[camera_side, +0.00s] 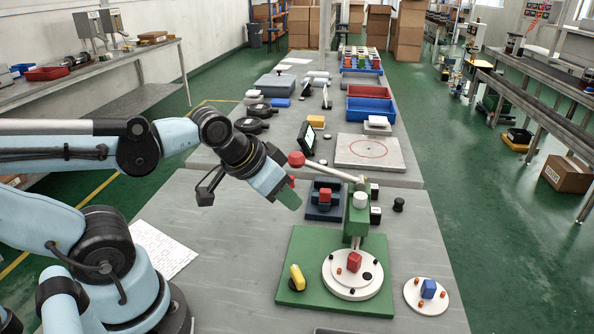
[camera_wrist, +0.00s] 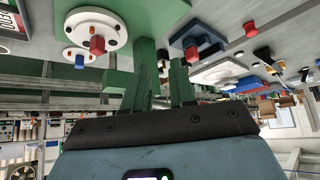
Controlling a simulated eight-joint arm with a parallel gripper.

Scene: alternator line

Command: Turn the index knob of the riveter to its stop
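The riveter has a green base plate (camera_side: 300,245), a green column (camera_side: 357,222) and a lever ending in a red ball (camera_side: 296,159). A white round table (camera_side: 340,284) on it carries a red knob (camera_side: 354,262), which looks like the index knob. In the wrist view the red knob (camera_wrist: 97,45) stands on the white disc (camera_wrist: 82,22) at upper left. My gripper (camera_side: 289,197) is in the air, left of the column and above and left of the knob, clear of it. In the wrist view its green fingers (camera_wrist: 163,64) are apart with nothing between them.
A yellow part (camera_side: 297,277) stands on the base plate's left side. A white disc with a blue knob (camera_side: 428,289) lies at right. A dark blue fixture with a red block (camera_side: 324,200) sits behind. The lever extends above and close to my gripper.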

